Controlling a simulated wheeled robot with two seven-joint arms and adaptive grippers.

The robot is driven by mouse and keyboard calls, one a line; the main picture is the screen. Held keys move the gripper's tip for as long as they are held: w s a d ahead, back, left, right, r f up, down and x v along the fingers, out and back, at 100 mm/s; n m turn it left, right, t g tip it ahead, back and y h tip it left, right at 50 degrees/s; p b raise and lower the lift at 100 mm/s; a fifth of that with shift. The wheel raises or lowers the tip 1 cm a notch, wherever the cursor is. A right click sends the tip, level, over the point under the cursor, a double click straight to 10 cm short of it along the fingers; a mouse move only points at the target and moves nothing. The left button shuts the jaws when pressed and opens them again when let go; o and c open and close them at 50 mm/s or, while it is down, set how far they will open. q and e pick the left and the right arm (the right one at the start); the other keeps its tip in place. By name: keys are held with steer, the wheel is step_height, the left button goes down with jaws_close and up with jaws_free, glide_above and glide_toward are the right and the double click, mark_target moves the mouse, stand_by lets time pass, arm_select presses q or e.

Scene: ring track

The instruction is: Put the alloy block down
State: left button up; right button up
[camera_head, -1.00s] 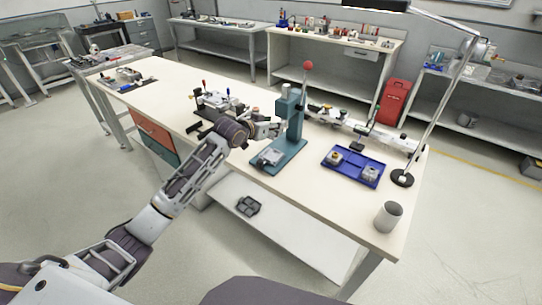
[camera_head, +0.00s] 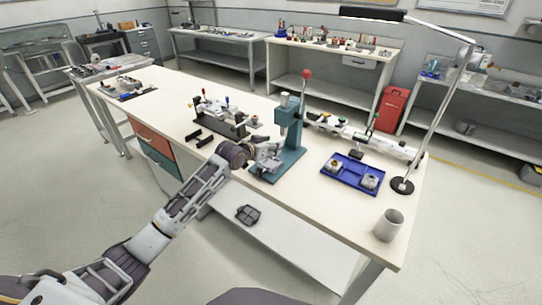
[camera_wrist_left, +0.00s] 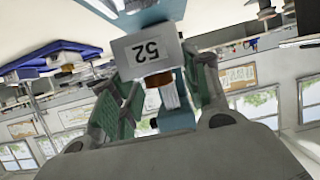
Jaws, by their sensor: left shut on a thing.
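My left gripper (camera_head: 268,158) is low at the front of the teal arbor press (camera_head: 292,130), over its base. In the left wrist view my gripper (camera_wrist_left: 160,95) is shut on the alloy block (camera_wrist_left: 150,50), a grey block marked "52", held between green-padded fingers. In the head view the fingers largely hide the block, and I cannot tell whether it touches the press base. My right gripper is not in view.
A blue tray (camera_head: 343,178) with two metal parts lies right of the press. A grey cup (camera_head: 388,225) and a lamp base (camera_head: 402,186) stand farther right. Black fixtures (camera_head: 222,118) sit left of the press. The front table edge runs beneath my arm.

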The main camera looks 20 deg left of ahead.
arm_select(q)
step_height(320, 180, down, 4)
steer(key=shift+f, duration=0.3)
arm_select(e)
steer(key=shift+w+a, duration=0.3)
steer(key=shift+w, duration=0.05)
arm_select(q)
steer(key=shift+f, duration=0.1)
steer(key=o, duration=1.2)
steer(key=shift+s, duration=0.1)
